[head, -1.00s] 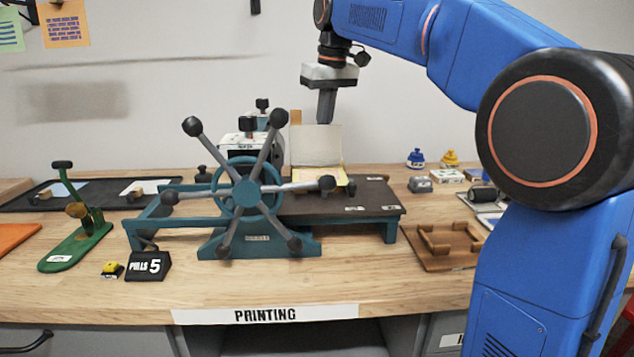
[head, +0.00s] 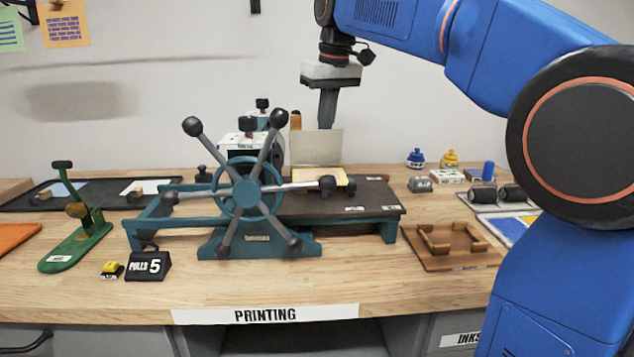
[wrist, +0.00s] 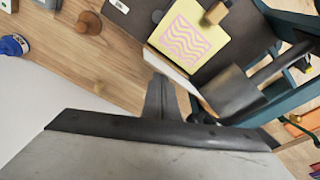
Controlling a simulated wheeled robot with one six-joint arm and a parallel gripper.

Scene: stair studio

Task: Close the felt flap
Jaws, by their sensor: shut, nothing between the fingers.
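The felt flap (head: 316,147), a pale beige panel, stands raised at the back of the press bed (head: 367,194). A yellow sheet with a pink wavy print (wrist: 189,37) lies on the bed by the flap's foot; part of it (head: 338,177) shows in the head view. The wrist view shows the flap nearly edge-on as a pale strip (wrist: 172,69). My gripper (head: 327,126) is shut and empty, pointing down at the flap's top edge, seemingly on its wall side. Its fingers (wrist: 158,83) are close beside the strip; contact cannot be told.
The press's spoked wheel (head: 244,188) stands in front and to the left of the flap. A wooden frame tray (head: 455,262), ink bottles (head: 416,158) and rollers (head: 483,194) are at the right. The wall is close behind the bench.

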